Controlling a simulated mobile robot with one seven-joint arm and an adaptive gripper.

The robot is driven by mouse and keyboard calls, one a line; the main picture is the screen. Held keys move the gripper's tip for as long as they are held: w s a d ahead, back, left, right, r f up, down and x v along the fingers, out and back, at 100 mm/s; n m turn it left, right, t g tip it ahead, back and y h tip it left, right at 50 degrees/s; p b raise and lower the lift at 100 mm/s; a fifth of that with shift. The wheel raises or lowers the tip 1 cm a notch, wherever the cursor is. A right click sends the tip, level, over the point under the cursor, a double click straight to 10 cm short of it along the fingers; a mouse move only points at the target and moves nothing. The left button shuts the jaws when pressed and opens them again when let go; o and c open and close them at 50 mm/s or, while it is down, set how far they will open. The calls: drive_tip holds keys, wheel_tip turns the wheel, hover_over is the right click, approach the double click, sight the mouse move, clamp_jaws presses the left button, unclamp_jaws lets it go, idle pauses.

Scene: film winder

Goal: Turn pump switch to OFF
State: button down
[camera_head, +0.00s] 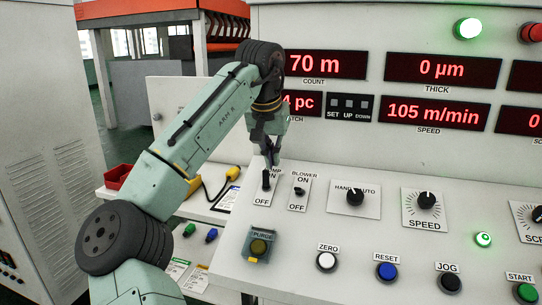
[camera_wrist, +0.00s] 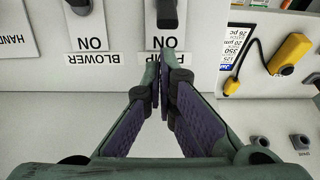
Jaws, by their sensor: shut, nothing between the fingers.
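The pump switch is a black lever (camera_head: 266,180) on a white plate, with OFF printed below it in the head view. Its upper label is partly hidden by my gripper. In the upside-down wrist view the lever (camera_wrist: 167,14) shows at the top edge and reaches close to its ON label, so it appears tilted toward ON. My gripper (camera_head: 272,161) is shut and empty, just above the lever at the ON end of the plate. In the wrist view its closed fingertips (camera_wrist: 164,54) lie over the PUMP label, close to the lever. I cannot tell whether they touch anything.
The blower switch (camera_head: 299,191) is close to the right of the pump switch. The HAND/AUTO knob (camera_head: 355,197) and speed knob (camera_head: 426,200) are farther right. A purge button (camera_head: 258,247) is below. A yellow corded device (camera_wrist: 290,54) lies to the side.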

drive_tip(key=shift+s+a, duration=0.2)
drive_tip(key=shift+s, duration=0.55)
drive_tip(key=shift+f+b, duration=0.15)
drive_tip(key=shift+b, duration=0.15)
drive_tip(key=shift+f+t+b, duration=0.15)
drive_tip(key=shift+t+b, duration=0.15)
drive_tip(key=shift+b, duration=0.1)
drive_tip(key=shift+s+r+t+b, duration=0.25)
drive_tip(key=shift+t+b, duration=0.05)
drive_tip(key=shift+a+h+b, duration=0.1)
drive_tip(key=shift+h+b, duration=0.2)
drive_tip(key=shift+b, duration=0.05)
